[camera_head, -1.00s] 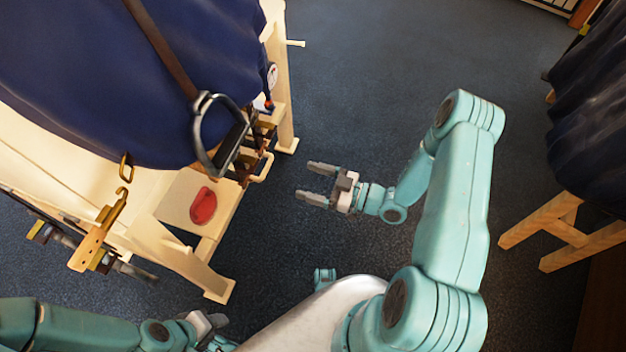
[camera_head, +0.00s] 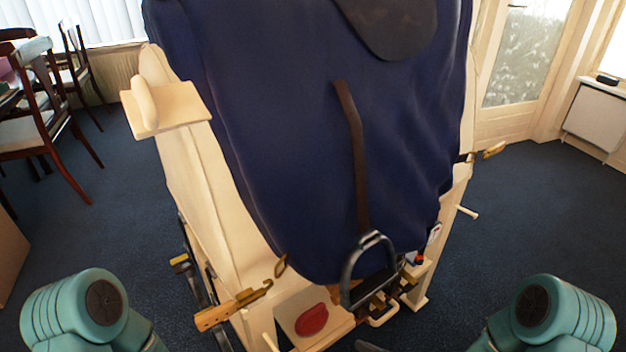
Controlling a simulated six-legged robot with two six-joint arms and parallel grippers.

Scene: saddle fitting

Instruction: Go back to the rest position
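My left arm (camera_head: 85,312) and my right arm (camera_head: 550,315) show only as teal joints low at the two sides. Neither gripper can be made out. A small grey tip shows at the bottom edge near the middle, but I cannot tell what it belongs to. The wooden horse stand (camera_head: 190,180) stands upright ahead, covered by a dark blue cloth (camera_head: 290,130). A dark saddle flap (camera_head: 395,25) shows at the top. A brown stirrup leather (camera_head: 355,150) hangs down the cloth with a metal stirrup (camera_head: 347,275) at its end.
A red pad (camera_head: 312,320) lies on the stand's low shelf. A wooden piece with a brass hook (camera_head: 230,308) juts out at its left. Chairs (camera_head: 35,105) stand at the far left, and a white door (camera_head: 515,65) and radiator (camera_head: 597,112) at the right. Carpet is clear on both sides.

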